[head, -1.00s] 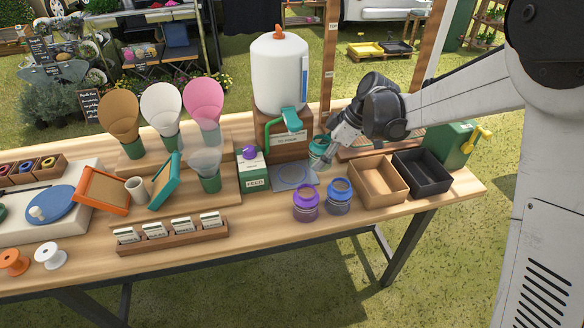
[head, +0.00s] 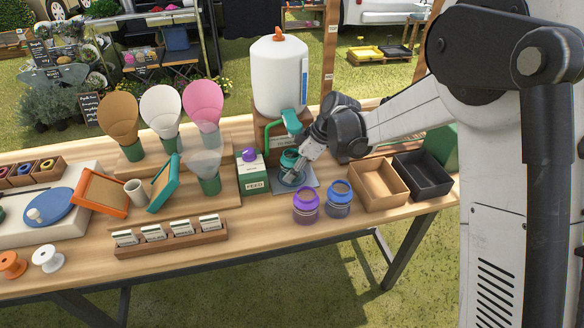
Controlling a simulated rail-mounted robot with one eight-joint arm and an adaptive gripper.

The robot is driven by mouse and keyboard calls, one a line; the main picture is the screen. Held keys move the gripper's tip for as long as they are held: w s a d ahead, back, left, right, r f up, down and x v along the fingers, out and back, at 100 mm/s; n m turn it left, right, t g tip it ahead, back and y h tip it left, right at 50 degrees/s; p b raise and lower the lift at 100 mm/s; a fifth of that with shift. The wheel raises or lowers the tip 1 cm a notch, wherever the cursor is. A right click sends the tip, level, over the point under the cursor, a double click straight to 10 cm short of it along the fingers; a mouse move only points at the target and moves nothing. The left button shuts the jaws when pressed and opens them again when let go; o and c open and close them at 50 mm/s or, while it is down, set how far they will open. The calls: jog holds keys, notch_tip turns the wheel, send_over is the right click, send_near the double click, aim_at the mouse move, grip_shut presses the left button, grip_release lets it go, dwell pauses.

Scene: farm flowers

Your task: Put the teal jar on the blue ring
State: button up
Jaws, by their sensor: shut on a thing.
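The teal jar (head: 289,159) is upright in my gripper (head: 294,170) in the head view, under the green tap of the white tank. My gripper comes from the right and is shut on the jar, hiding part of it. The jar is over the grey square plate (head: 310,186), where the blue ring lies. The jar and gripper hide most of the ring, and I cannot tell whether the jar touches the plate.
A purple jar (head: 306,204) and a blue-grey jar (head: 338,198) stand just in front of the plate. A green-and-white FEED box (head: 252,173) is close on its left. The white tank (head: 280,78) stands behind. Wooden (head: 378,184) and black (head: 422,175) bins are at right.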

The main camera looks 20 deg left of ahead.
jog(key=shift+f, duration=0.1)
jog(key=o, duration=1)
jog(key=p+v, duration=0.1)
jog(key=v, duration=1.1)
